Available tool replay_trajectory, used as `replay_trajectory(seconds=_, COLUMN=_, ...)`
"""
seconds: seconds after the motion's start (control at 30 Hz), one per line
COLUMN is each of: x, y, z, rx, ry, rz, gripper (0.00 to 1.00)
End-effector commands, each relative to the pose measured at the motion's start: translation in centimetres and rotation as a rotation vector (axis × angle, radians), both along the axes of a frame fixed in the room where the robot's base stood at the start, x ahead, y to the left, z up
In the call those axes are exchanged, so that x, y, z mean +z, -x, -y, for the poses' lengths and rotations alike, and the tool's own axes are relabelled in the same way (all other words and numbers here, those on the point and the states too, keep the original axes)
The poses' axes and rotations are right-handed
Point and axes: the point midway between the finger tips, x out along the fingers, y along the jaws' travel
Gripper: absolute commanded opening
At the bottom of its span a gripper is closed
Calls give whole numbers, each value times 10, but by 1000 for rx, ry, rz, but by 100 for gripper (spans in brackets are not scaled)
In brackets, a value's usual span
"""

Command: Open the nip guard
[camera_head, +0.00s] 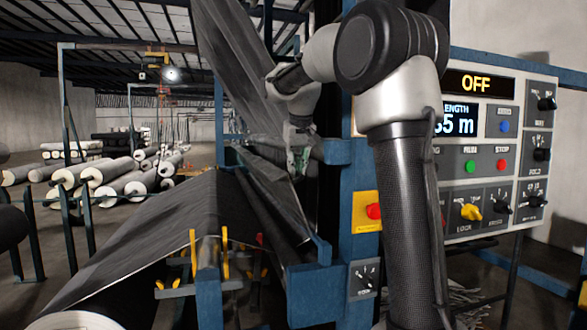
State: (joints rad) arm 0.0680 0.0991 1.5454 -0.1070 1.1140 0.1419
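My gripper (301,163) is beside the blue machine frame (357,235), near the middle of the picture. It points down towards the rollers and the dark web; the fingers are small and partly lost against the dark parts, so I cannot tell whether they are open or touch anything. A dark sloping panel with a blue end piece (322,250) lies just below the gripper, along the rollers. It may be the nip guard, but I cannot tell for sure. Grey sheet (160,235) runs up from a roll at the lower left and passes over the machine.
A control panel (487,170) on the right reads OFF, with a yellow LOCK knob (471,212), green (470,166) and red (502,165) buttons. A red button on a yellow box (368,211) sits on the frame. Several rolls (105,170) lie on the floor at left.

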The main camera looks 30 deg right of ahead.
Motion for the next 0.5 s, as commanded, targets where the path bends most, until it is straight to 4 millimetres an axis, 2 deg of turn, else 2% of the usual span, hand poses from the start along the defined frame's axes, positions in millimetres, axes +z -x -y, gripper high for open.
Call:
replay_trajectory(seconds=0.03, x=-1, y=1, z=1, rx=-2, ry=1, rz=-4, gripper=23)
replay_trajectory(seconds=0.1, x=-1, y=0, z=1, rx=-2, ry=1, rz=-3, gripper=34)
replay_trajectory(seconds=0.37, x=-1, y=0, z=0, rx=0, ry=0, rz=-1, gripper=34)
replay_trajectory(seconds=0.5, x=7, y=2, z=-1, rx=0, ry=0, rz=1, gripper=34)
